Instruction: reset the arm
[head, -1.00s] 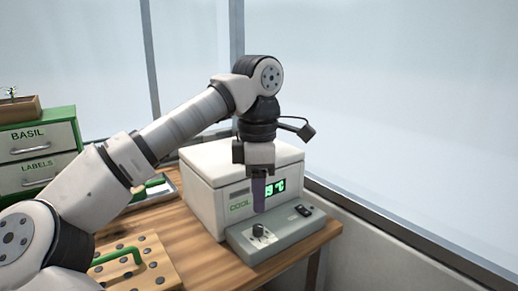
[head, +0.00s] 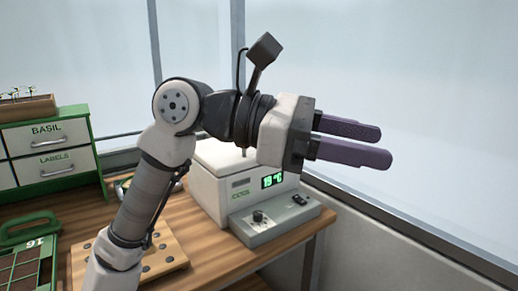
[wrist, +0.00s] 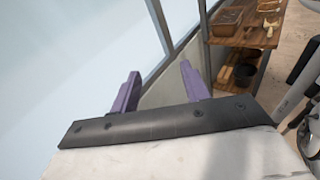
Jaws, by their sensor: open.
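My gripper (head: 350,142) is raised in the air at the centre right of the head view, its two purple fingers pointing right. The fingers are apart with nothing between them. In the wrist view the two fingers of my gripper (wrist: 160,90) also stand wide apart and empty. My arm is bent up in front of the bench, and the gripper is in front of and above the white cooler box (head: 213,187), hiding part of its top.
The cooler's grey control panel (head: 272,219) sits on the wooden bench (head: 200,238). A green-framed drawer cabinet (head: 78,142) and a green tray (head: 40,238) stand left. A wooden holed board (head: 165,248) lies behind my arm. Shelves (wrist: 235,38) show in the wrist view.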

